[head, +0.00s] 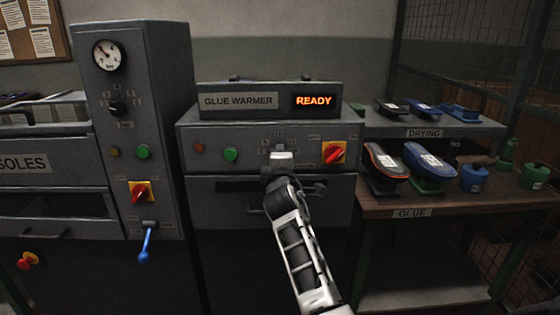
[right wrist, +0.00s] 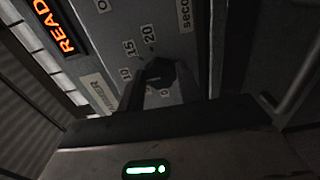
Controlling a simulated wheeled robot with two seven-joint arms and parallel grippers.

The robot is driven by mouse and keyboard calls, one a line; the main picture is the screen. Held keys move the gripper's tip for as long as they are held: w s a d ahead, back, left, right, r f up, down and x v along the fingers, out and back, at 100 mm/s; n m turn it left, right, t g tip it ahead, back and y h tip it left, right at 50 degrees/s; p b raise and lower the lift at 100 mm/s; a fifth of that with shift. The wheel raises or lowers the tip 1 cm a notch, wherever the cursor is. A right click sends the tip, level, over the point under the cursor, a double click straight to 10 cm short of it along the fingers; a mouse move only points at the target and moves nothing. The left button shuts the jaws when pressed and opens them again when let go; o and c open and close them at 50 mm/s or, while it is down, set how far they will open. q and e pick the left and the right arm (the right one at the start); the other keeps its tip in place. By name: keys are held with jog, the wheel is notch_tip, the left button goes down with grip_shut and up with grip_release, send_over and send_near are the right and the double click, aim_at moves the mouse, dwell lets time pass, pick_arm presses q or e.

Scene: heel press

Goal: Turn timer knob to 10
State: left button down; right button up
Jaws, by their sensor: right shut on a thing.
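The dark timer knob (right wrist: 160,74) sits on the grey glue warmer panel, with printed marks 10, 15 and 20 around it in the right wrist view. My right gripper (right wrist: 162,84) is shut on the knob, one finger on each side. In the head view my right gripper (head: 281,160) reaches the middle of the glue warmer front (head: 200,137) and hides the knob. Which mark the knob points at cannot be made out. My left gripper is not in view.
A lit READY display (head: 314,101) is above the panel. A green button (head: 231,154) is left of my gripper and a red switch (head: 334,153) is close on its right. A drawer handle (head: 314,189) lies below. A shoe rack (head: 420,205) stands at right.

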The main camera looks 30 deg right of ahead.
jog(key=shift+f, duration=0.1)
jog(key=o, duration=1)
jog(key=b+v, duration=0.1)
jog(key=v, duration=1.1)
jog(key=shift+s, duration=0.1)
